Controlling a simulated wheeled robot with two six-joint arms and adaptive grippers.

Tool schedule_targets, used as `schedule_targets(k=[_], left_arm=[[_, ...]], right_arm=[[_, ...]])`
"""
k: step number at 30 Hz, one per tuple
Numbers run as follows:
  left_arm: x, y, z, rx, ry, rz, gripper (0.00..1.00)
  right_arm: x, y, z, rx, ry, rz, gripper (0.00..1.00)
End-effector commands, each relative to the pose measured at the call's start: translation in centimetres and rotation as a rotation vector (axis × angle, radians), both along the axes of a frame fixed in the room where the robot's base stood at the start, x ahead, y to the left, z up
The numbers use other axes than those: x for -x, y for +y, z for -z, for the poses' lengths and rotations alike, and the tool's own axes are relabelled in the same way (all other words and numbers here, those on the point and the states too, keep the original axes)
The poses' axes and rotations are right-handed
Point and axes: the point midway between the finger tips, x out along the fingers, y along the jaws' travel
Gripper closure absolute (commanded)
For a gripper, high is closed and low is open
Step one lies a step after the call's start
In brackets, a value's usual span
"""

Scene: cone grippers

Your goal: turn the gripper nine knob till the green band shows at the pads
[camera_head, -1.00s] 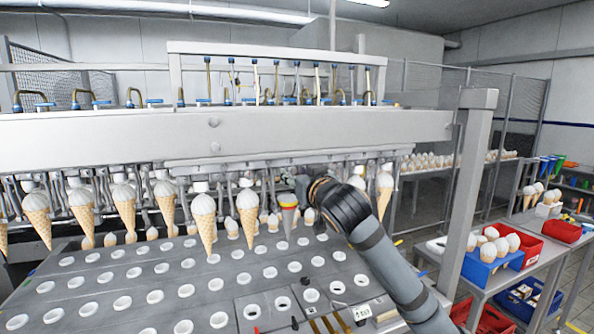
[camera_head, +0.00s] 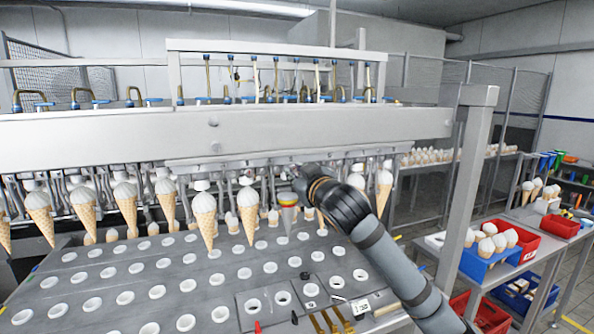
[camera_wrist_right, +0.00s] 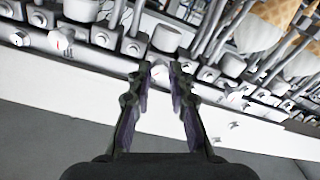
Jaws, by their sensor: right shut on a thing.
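My right gripper (camera_head: 297,174) reaches in from the right under the long steel beam, at the row of hanging cone grippers. In the right wrist view its two fingers (camera_wrist_right: 161,68) point up toward a row of small metal knobs and blocks. They are shut on a small knob that the fingertips mostly hide; I cannot read its number. A grey test cone (camera_head: 288,213) with red and yellow bands near its top hangs just left of my wrist. I cannot make out a green band at its pads. My left gripper is not in view.
Ice cream cones (camera_head: 205,222) hang in a row left of my arm. Below them lies a grey plate (camera_head: 215,275) with several round holes. A steel post (camera_head: 467,190) stands right of my arm. A blue bin (camera_head: 488,257) and red bins stand on the right bench.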

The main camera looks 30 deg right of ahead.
Motion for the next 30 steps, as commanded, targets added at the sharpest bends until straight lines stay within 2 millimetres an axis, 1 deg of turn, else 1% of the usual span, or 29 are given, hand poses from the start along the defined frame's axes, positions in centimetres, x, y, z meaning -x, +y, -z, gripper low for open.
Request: schedule_targets(k=[4,5,9,10,17,20,23,30], left_arm=[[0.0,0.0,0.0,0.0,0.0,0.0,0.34],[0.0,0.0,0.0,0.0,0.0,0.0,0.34],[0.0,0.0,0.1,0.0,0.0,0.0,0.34],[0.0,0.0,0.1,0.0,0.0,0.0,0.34],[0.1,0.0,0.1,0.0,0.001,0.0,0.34],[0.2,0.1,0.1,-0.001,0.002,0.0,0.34],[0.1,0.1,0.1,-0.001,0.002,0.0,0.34],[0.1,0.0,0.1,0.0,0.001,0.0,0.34]], right_arm=[[0.0,0.0,-0.1,-0.001,-0.004,0.0,1.0],[0.0,0.0,-0.1,-0.001,-0.004,0.0,0.78],[0.0,0.0,0.0,-0.002,-0.003,0.0,0.59],[0.0,0.0,0.0,-0.002,-0.003,0.0,0.58],[0.0,0.0,0.0,-0.003,-0.003,0.0,0.58],[0.0,0.0,-0.5,-0.005,-0.005,0.001,0.58],[0.0,0.0,-2.1,-0.008,-0.01,0.001,0.58],[0.0,0.0,-7.2,-0.009,-0.01,-0.003,0.58]])
